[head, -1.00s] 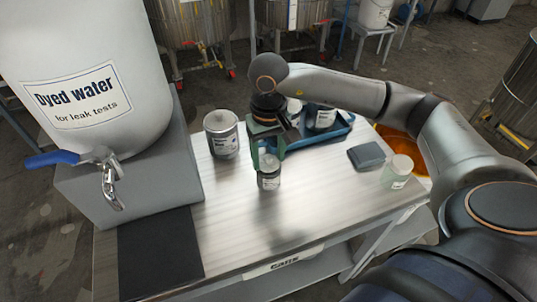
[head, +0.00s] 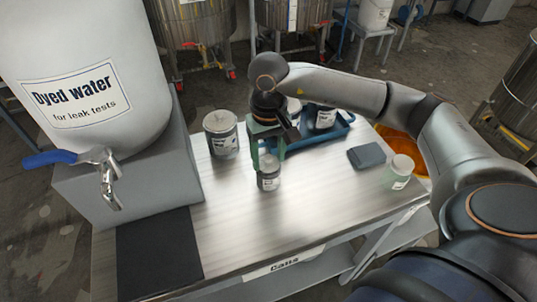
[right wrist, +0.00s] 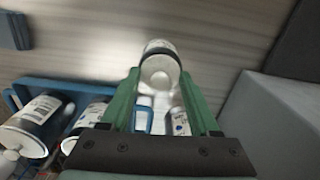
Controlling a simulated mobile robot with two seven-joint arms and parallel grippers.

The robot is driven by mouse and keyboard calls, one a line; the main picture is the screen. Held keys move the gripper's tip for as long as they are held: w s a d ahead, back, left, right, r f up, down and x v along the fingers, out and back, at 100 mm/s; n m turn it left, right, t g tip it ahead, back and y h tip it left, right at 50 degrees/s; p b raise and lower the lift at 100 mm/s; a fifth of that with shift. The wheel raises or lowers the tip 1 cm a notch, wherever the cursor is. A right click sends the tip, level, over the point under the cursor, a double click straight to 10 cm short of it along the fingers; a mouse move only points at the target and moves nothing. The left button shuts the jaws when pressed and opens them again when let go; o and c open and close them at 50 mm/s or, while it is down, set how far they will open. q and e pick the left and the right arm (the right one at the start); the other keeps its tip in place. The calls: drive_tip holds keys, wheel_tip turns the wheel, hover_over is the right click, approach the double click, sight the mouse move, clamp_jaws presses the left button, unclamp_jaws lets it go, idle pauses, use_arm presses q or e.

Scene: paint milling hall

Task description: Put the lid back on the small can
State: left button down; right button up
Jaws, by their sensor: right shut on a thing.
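The small can (head: 268,179) stands upright on the metal table, dark with a pale label. My right gripper (head: 267,154), with green fingers, is over it, its fingertips at the can's top. In the right wrist view the fingers (right wrist: 160,76) are shut on a pale round lid with a small knob (right wrist: 160,74). The can's labelled side (right wrist: 160,46) shows just beyond the lid. The lid is at the can's mouth; I cannot tell whether it is seated. My left gripper is out of view.
A larger lidded can (head: 221,135) stands left of the gripper. A blue tray (head: 341,136) holding labelled containers is behind it. A dark grey pad (head: 366,156) and pale jar (head: 400,171) are at right. The tank's grey plinth (head: 130,180) bounds the left.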

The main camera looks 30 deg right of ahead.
drive_tip(key=shift+f+b, duration=0.2)
drive_tip(key=shift+b, duration=0.5)
idle(0.7)
idle(0.4)
drive_tip(key=o, duration=1.4)
drive_tip(key=shift+r, duration=0.15)
drive_tip(key=shift+r+p, duration=1.95)
drive_tip(key=shift+r, duration=1.45)
clamp_jaws()
